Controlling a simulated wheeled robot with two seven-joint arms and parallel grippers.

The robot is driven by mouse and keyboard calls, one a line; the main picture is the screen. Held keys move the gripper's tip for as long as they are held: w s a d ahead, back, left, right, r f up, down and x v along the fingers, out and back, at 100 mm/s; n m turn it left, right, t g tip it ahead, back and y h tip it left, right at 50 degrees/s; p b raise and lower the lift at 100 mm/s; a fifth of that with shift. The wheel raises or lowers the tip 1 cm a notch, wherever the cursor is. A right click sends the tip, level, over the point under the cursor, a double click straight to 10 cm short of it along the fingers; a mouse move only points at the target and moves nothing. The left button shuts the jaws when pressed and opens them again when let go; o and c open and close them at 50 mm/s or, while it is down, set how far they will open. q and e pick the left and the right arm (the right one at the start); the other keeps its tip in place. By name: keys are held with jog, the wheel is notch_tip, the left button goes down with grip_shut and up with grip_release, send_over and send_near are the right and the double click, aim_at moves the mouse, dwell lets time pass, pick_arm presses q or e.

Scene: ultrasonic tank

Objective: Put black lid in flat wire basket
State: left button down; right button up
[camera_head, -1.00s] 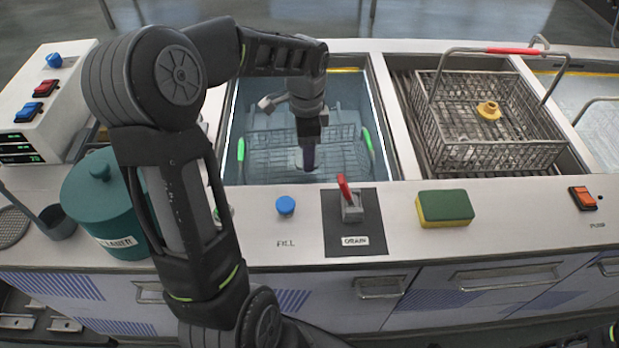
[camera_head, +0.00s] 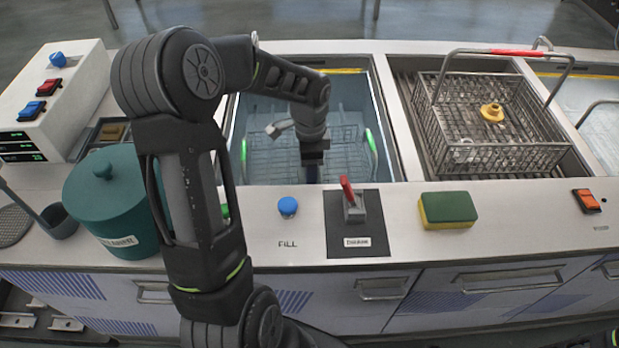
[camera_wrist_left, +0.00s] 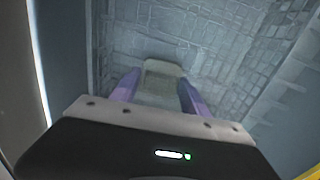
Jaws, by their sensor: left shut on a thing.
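My left gripper (camera_head: 312,172) reaches down into the left tank, over a wire basket with green handles (camera_head: 372,150). In the left wrist view its two purple fingers are shut on a grey, rounded piece (camera_wrist_left: 163,78). The view is hazy, and I cannot tell whether this piece is the black lid. No other black lid shows clearly. The wire mesh (camera_wrist_left: 205,35) lies beyond the fingers, and I cannot tell if the piece touches it. My right gripper is not in view.
A deep wire basket (camera_head: 450,150) with a red-gripped handle holds a yellow part (camera_head: 491,112) at the right. A teal pot (camera_head: 112,215), a drain lever (camera_head: 350,200), a blue fill knob (camera_head: 287,206) and a sponge (camera_head: 447,209) line the front counter.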

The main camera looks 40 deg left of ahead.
pick_arm(q)
jog(key=shift+f, duration=1.65)
jog(key=shift+f, duration=0.1)
jog(key=c, duration=0.6)
grip_release()
jog(key=shift+o, duration=0.2)
notch_tip(320, 180, up, 12)
jog(key=shift+r+p, duration=0.1)
jog(key=shift+p, duration=0.2)
